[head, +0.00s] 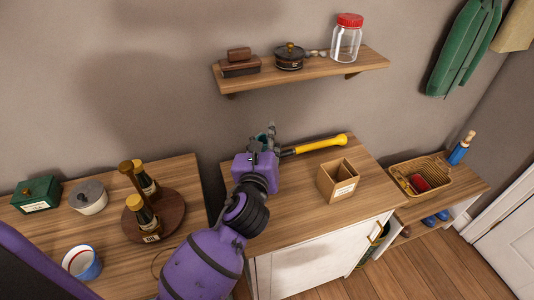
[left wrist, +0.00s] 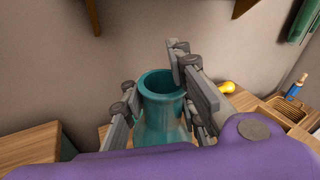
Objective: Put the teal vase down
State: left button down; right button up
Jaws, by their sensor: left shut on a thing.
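My left gripper (head: 268,137) is over the back left part of the wooden-topped white cabinet (head: 290,222). It is shut on the teal vase (left wrist: 160,122), with its grey fingers on either side of the vase's neck. In the left wrist view the vase's open round mouth faces up and it looks about upright. In the head view only a small teal bit of it shows, behind the gripper. The vase's base is hidden, so I cannot tell whether it touches the cabinet top. My right gripper is not in view.
A yellow-handled tool (head: 320,144) lies just right of the gripper. An open wooden box (head: 338,180) stands in front of it. A wall shelf (head: 300,72) with a red-lidded jar (head: 347,38) hangs above.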

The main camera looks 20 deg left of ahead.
pick_arm(q)
jog(key=w+a+f+b, duration=0.1)
jog(key=w+f, duration=0.2)
jog(key=f, duration=0.5)
jog(key=shift+w+a+f, duration=0.15)
jog(key=shift+w+f, duration=0.1)
jog(key=shift+w, duration=0.15)
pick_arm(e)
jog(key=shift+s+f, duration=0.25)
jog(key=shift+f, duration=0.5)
pick_arm(q)
jog(key=shift+f+b, duration=0.1)
jog(key=shift+b, duration=0.2)
jog(key=shift+f, duration=0.15)
jog(key=c, duration=1.5)
grip_release()
jog(key=shift+o, duration=0.7)
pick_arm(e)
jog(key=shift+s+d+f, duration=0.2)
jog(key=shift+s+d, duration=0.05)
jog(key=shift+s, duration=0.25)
